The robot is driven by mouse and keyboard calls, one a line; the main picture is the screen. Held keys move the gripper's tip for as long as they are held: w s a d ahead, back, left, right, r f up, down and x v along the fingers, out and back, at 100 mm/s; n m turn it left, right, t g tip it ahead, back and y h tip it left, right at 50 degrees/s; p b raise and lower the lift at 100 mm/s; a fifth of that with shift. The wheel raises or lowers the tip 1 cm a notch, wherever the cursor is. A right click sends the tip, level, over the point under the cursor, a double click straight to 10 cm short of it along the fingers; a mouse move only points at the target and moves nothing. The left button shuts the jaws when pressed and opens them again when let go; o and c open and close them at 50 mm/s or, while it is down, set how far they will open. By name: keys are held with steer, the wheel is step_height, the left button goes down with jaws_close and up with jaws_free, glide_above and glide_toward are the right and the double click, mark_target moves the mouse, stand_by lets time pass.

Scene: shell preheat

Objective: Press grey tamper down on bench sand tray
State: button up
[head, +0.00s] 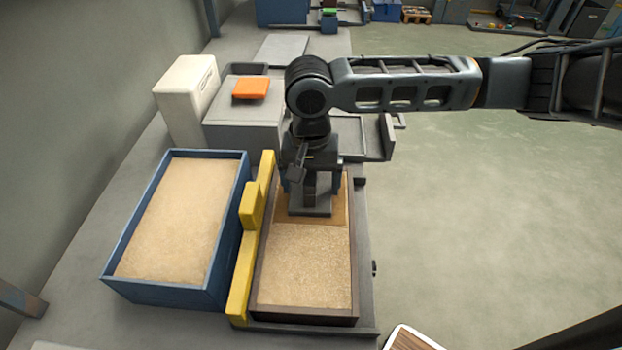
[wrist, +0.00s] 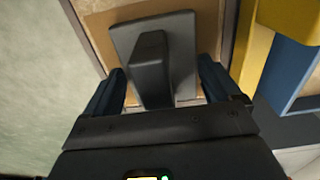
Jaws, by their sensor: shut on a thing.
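The grey tamper (head: 310,210) has a flat plate and an upright block handle. It stands at the far end of the dark-framed sand tray (head: 355,265) on the bench. Its plate is over the sand, close to or on it; I cannot tell if it touches. In the wrist view the tamper (wrist: 152,62) shows its handle between the two fingers. My gripper (wrist: 160,92) is shut on the handle. In the head view my gripper (head: 308,178) is above the tray, with its fingertips partly hidden. The sand around the tamper looks smoother and darker than the grainy near part.
A blue box of sand (head: 160,290) stands left of the tray, with a yellow stepped bar (head: 240,270) between them. Behind are a white box (head: 187,95) and a grey block (head: 240,125) bearing an orange piece (head: 251,89). Open floor (head: 480,230) lies to the right.

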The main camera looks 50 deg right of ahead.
stand_by(0.5)
step_height(320, 180, up, 7)
steer(key=p, duration=0.7)
stand_by(0.4)
